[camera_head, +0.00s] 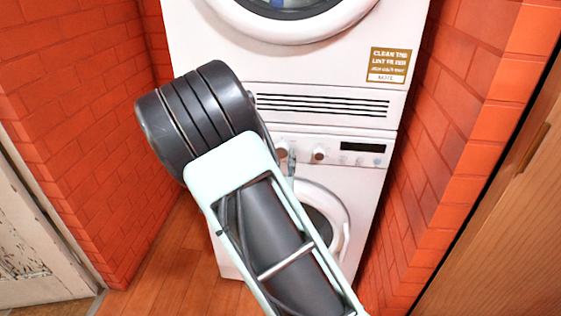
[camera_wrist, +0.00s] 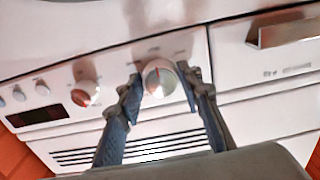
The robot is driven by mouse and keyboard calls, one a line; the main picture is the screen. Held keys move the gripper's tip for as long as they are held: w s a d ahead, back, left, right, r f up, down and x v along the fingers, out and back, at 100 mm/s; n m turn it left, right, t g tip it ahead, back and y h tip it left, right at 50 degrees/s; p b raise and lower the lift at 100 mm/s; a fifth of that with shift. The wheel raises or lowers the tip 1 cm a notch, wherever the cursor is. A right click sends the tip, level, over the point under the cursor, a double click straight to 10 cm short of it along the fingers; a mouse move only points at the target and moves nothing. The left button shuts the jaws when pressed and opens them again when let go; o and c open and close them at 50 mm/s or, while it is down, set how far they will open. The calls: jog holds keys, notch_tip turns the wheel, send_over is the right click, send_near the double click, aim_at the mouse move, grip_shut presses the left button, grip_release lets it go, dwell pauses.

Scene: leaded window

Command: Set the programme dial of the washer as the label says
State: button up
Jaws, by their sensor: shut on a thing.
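The washer (camera_head: 372,190) is the lower white machine in the head view. Its programme dial (camera_wrist: 160,78) is round and white, with a grey and reddish face, in the middle of the wrist view. My gripper (camera_wrist: 160,73) has one blue-grey finger on each side of the dial and is shut on it. In the head view my arm hides most of the gripper and dial. A second knob (camera_wrist: 86,94) with a red mark sits beside it; it also shows in the head view (camera_head: 320,154). I cannot read the dial's markings.
A dryer (camera_head: 200,60) is stacked on top, with a brown and white label (camera_head: 388,64) about cleaning the lint filter. The washer panel has a dark display (camera_head: 362,147) and a drawer handle (camera_wrist: 280,33). Brick walls (camera_head: 470,130) stand close on both sides.

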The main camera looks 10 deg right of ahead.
dwell(0.5)
jog(key=o, duration=1.1)
jog(key=shift+o, duration=0.2)
jog(key=v, duration=0.7)
jog(key=shift+s, duration=0.2)
